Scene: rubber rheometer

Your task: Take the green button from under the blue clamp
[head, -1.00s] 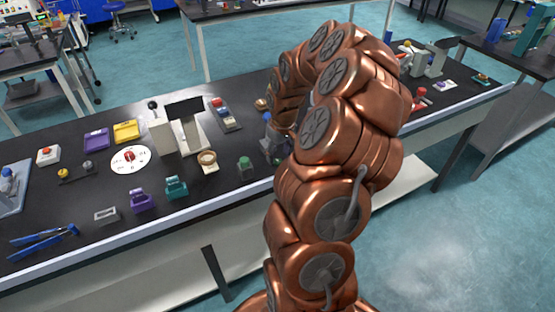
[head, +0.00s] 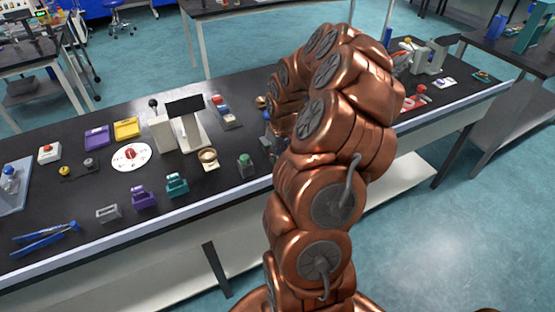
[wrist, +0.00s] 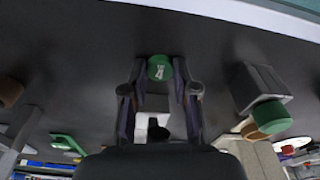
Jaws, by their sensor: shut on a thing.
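A round green button (wrist: 159,67) with a white mark sits between my fingertips. My gripper (wrist: 160,72) is shut on it, above the dark bench. A pale block with a dark round part (wrist: 155,124) shows between my fingers, nearer the palm. In the head view, my arm hides most of my gripper and the held button. A small blue part (head: 267,116) shows at the arm's left edge; I cannot tell whether it is the blue clamp. Another green button on a grey block (head: 245,160) stands left of my arm; it also shows in the wrist view (wrist: 271,117).
A teal clamp-like piece (head: 177,184) and a purple one (head: 142,197) stand near the bench's front edge. A round wooden-rimmed piece (head: 208,157) and a white stand with a dark screen (head: 190,128) are behind. Blue tongs (head: 45,238) lie at the left.

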